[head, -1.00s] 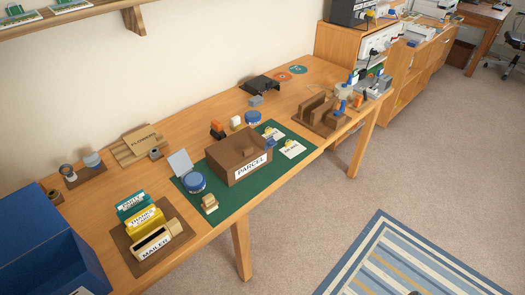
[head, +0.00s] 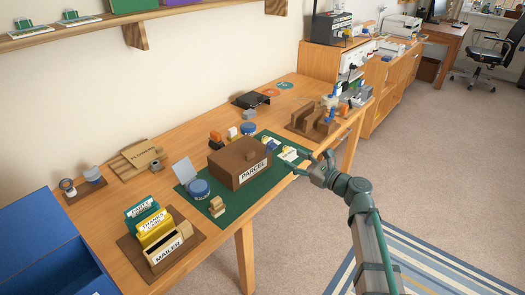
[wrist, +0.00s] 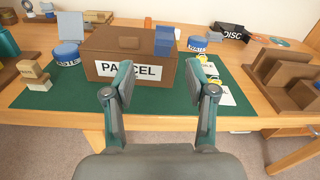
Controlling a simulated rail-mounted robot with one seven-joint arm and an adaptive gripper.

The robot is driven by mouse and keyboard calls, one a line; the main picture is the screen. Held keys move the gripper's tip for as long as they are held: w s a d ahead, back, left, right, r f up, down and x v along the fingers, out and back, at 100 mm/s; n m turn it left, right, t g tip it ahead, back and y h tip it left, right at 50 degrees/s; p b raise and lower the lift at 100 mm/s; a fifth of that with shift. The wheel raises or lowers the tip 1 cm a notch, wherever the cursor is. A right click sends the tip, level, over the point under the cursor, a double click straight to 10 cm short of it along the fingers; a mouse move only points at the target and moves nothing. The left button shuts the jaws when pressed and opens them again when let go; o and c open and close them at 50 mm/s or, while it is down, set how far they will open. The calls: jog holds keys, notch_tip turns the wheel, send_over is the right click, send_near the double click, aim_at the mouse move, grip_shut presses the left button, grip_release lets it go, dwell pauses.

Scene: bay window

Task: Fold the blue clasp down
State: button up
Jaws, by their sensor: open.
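The brown parcel box (head: 236,166) stands on the green mat (head: 190,205), with a white PARCEL label on its front. It fills the upper middle of the wrist view (wrist: 112,50). The blue clasp (wrist: 165,41) is a small block at the box's right end, near the upper front edge. My gripper (head: 289,163) is at the mat's front right, just off the box. In the wrist view, its two fingers (wrist: 160,84) are wide apart and empty, in front of the label and short of the clasp.
Blue round tins (wrist: 67,53) stand left and right (wrist: 198,43) of the box. A small wooden block stack (wrist: 36,75) is at the mat's left. Tagged cards (wrist: 220,94) lie to the right, before a brown slotted stand (wrist: 285,75).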

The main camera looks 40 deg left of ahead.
aim_at(275, 147)
jog(key=shift+m, duration=0.9)
jog(key=a, duration=0.7)
jog(key=w+a, duration=0.1)
jog(key=a, duration=0.2)
jog(key=shift+w+a, duration=0.1)
jog(key=shift+a, duration=0.25)
grip_shut()
jog(key=shift+p, duration=0.3)
